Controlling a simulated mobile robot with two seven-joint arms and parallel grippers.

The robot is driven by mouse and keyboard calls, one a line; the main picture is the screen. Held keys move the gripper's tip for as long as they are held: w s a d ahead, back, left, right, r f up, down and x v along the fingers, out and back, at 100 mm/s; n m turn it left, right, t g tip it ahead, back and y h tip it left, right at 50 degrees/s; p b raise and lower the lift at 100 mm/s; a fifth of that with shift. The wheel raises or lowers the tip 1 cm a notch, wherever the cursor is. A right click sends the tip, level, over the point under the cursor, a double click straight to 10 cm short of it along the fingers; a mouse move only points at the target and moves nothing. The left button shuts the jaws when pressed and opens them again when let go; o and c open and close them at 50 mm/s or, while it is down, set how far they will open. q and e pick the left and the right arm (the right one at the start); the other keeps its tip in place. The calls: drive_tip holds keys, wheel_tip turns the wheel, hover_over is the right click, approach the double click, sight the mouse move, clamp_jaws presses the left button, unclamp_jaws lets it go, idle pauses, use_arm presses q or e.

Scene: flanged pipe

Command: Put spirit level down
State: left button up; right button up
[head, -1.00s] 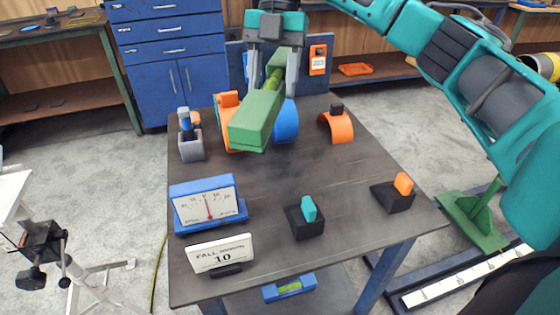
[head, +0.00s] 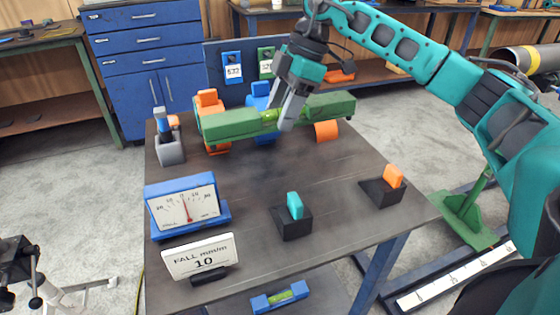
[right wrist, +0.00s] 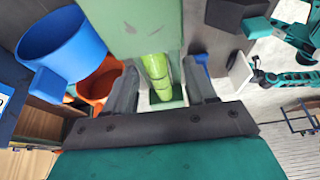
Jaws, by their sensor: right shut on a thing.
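The green spirit level (head: 230,124) has a yellow-green vial in its middle. My right gripper (head: 284,118) is shut on that middle part and holds the level roughly crosswise over the back of the table. In the right wrist view my right gripper (right wrist: 163,90) has a finger on each side of the vial section of the spirit level (right wrist: 130,25). The level partly hides orange and blue saddles behind it. I cannot tell its exact height above the table.
The dark table (head: 330,190) carries a blue dial gauge (head: 187,205), a "FALL mm/m 10" sign (head: 200,256), black blocks with a teal tab (head: 294,207) and an orange tab (head: 392,177), and a grey holder (head: 169,148). A blue level (head: 280,296) lies on the shelf below. The table's middle is clear.

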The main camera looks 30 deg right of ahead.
wheel_tip(320, 180, down, 11)
drive_tip(key=shift+f+b, duration=0.2)
drive_tip(key=shift+b, duration=0.9)
drive_tip(key=o, duration=1.4)
drive_tip(key=shift+r, duration=0.1)
drive_tip(key=p+v, duration=0.3)
drive_tip(key=v, duration=0.9)
